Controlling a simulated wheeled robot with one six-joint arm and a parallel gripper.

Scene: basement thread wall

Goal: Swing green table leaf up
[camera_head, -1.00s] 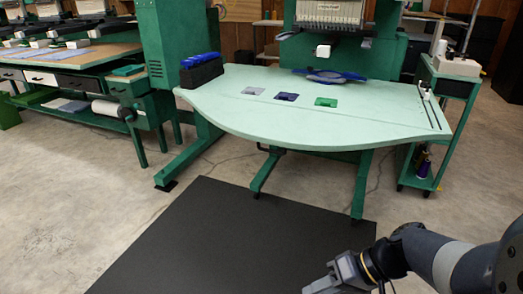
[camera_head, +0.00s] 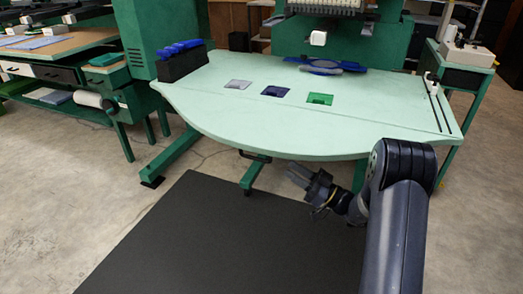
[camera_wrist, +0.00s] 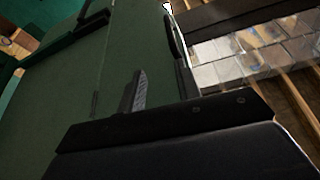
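The pale green table top (camera_head: 215,110) with a curved front edge stands level in the head view, on dark green legs. I cannot make out a separate hinged leaf. My gripper (camera_head: 296,176) is just below and in front of its front edge, apart from it in that view. In the wrist view, a broad dark green surface (camera_wrist: 70,85), seemingly the table's underside, lies beyond my gripper (camera_wrist: 154,52). The two dark fingers are spread with nothing seen between them.
A black mat (camera_head: 205,235) lies on the concrete floor before the table. A black block with blue items (camera_head: 182,62) stands on the table's left end. A green trolley (camera_head: 466,70) stands at the right. A green support bar (camera_head: 253,172) is under the table.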

